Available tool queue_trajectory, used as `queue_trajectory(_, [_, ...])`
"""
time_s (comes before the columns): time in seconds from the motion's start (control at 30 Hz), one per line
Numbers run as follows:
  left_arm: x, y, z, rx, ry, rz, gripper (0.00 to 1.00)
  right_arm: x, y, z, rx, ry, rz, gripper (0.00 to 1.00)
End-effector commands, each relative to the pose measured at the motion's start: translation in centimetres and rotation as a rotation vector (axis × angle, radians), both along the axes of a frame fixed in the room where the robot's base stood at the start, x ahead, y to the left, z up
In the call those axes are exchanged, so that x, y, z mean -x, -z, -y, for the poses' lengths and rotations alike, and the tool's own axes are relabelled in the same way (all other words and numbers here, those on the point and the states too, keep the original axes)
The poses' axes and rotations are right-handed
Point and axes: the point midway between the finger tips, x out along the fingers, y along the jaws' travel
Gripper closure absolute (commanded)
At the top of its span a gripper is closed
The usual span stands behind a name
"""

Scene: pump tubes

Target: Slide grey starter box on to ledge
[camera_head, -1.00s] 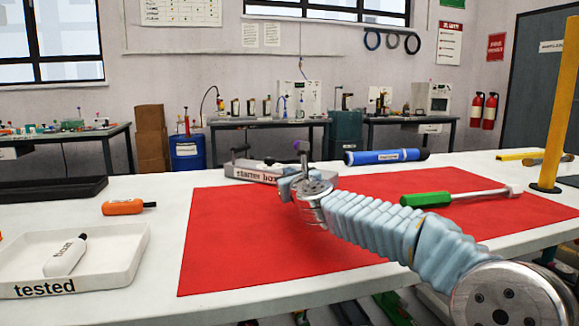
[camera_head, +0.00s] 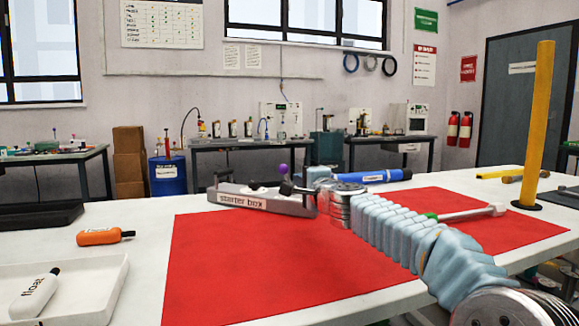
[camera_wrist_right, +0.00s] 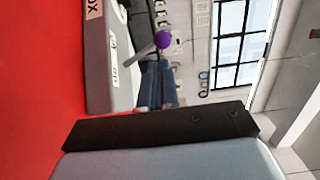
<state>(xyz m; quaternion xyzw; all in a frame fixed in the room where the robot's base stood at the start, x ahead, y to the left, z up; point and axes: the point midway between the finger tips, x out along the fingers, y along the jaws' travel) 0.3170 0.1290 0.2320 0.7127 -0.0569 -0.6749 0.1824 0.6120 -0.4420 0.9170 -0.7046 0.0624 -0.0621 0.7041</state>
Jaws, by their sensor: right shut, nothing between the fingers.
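The grey starter box (camera_head: 293,210) lies on the white bench at the back edge of the red mat, its label facing me. A lever with a purple knob (camera_head: 283,168) stands up from it. My right gripper (camera_head: 288,188) is shut and empty, close to the right end of the box; whether it touches cannot be told. In the right wrist view the box (camera_wrist_right: 121,78) is at upper left, with the purple knob (camera_wrist_right: 163,39) beside it, and a black gripper part crosses the lower picture. My left gripper is out of view. I cannot make out which surface is the ledge.
A blue torch-like tool (camera_head: 385,176) lies behind my right arm. A green-handled screwdriver (camera_head: 470,213) is partly hidden by that arm. A yellow post (camera_head: 541,120) stands at right. A white tray (camera_head: 100,290) and orange tool (camera_head: 99,236) are at left. The red mat's front (camera_head: 260,265) is clear.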

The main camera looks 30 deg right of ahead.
Motion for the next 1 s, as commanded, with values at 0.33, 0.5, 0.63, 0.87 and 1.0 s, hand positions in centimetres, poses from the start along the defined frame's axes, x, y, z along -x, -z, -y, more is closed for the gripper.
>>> queue_trajectory(0.33, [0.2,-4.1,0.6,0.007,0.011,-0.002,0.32,-6.2,-0.3,1.0,-0.006,-0.002,0.000,1.00])
queue_trajectory(0.5, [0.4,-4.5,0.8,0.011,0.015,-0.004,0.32,-7.4,-0.2,1.3,-0.002,0.000,0.001,1.00])
queue_trajectory(0.63, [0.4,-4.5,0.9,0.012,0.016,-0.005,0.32,-7.5,-0.1,1.3,-0.001,0.001,0.001,1.00])
queue_trajectory(0.87, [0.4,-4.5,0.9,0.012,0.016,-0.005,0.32,-7.5,0.0,1.3,-0.001,0.000,0.001,1.00])
queue_trajectory(1.0, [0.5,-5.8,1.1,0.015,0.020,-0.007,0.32,-8.7,-0.6,1.5,-0.004,-0.002,0.002,1.00])
